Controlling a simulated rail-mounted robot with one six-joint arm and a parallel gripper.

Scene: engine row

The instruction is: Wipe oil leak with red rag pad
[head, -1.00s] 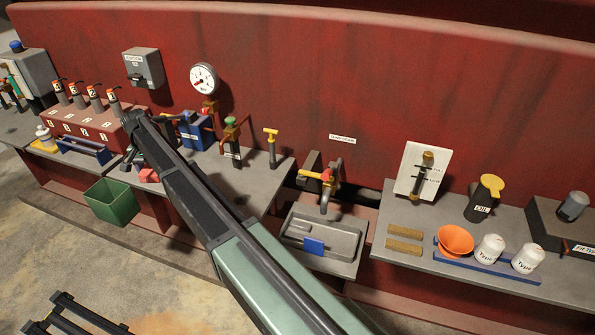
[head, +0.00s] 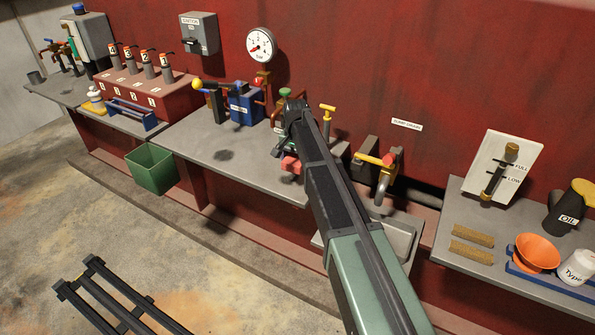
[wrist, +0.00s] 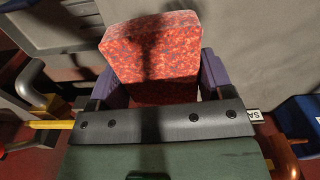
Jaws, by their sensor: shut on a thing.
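The red rag pad (wrist: 155,45) fills the upper middle of the wrist view, speckled red and block-shaped. My gripper (wrist: 162,72) is shut on it, with a purple finger at each side. In the head view the pad (head: 291,165) shows small below my gripper (head: 287,148), over the right part of the middle bench top. I cannot tell whether it touches the bench. A dark patch (head: 224,155) lies on the bench left of the pad; I cannot tell whether it is oil or shadow. My arm hides part of the bench's right end.
A blue pump unit (head: 243,107) and a green-topped valve (head: 284,98) stand behind. A green bin (head: 152,170) is below the bench. The bench's left front is clear.

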